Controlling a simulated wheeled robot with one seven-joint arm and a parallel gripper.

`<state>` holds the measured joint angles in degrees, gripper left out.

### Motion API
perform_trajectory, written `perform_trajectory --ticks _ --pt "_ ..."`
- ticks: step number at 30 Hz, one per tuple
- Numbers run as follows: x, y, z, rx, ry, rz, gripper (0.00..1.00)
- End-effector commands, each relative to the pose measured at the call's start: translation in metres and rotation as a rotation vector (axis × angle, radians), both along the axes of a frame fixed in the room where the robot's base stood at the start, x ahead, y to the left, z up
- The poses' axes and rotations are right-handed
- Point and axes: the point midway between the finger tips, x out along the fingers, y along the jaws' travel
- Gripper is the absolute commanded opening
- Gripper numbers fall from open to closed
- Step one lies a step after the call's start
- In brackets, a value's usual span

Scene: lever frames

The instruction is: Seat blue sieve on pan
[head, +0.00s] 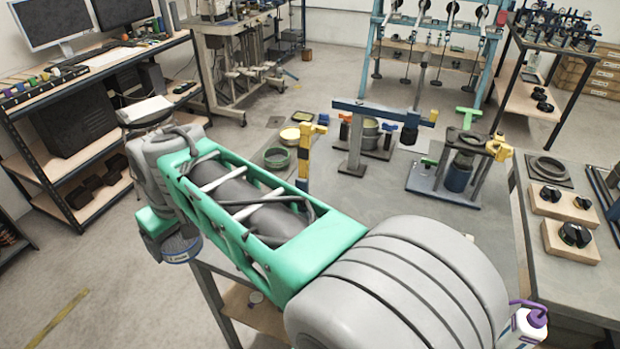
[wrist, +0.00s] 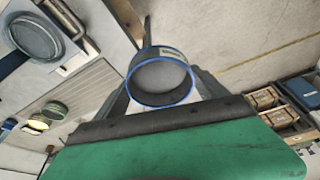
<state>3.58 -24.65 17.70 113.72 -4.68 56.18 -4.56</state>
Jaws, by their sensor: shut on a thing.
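The blue sieve (head: 181,250) is a short round ring with a white label, off the left side of the bench in the head view. In the wrist view, the sieve (wrist: 161,101) shows its blue rim and grey inside. My gripper (wrist: 161,84) is shut on it, one dark finger on each side. In the head view my gripper (head: 180,236) is partly hidden by its own green and grey body. A green-rimmed round vessel (head: 277,158) stands on the bench's left part. I cannot tell for sure which vessel is the pan.
A blue-grey lever stand (head: 362,135) and a dark stand with a blue cylinder (head: 457,178) occupy the bench. A dark shelf (head: 100,165) with monitors stands at left. Open floor (head: 75,265) lies below the sieve.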

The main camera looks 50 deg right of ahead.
Motion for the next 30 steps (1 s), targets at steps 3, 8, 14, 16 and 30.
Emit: perform_trajectory --ticks 3,8,14,16,30 --pt "0.013 -0.030 0.008 0.002 0.001 0.163 0.34" --pt "0.022 -0.096 0.013 0.005 0.003 0.509 0.34" --pt "-0.005 -0.201 0.012 0.004 0.002 0.998 0.34" --pt "-0.020 -0.228 0.010 0.004 0.002 1.127 0.34" --pt "-0.049 -0.267 -0.012 0.000 0.001 1.335 0.34"
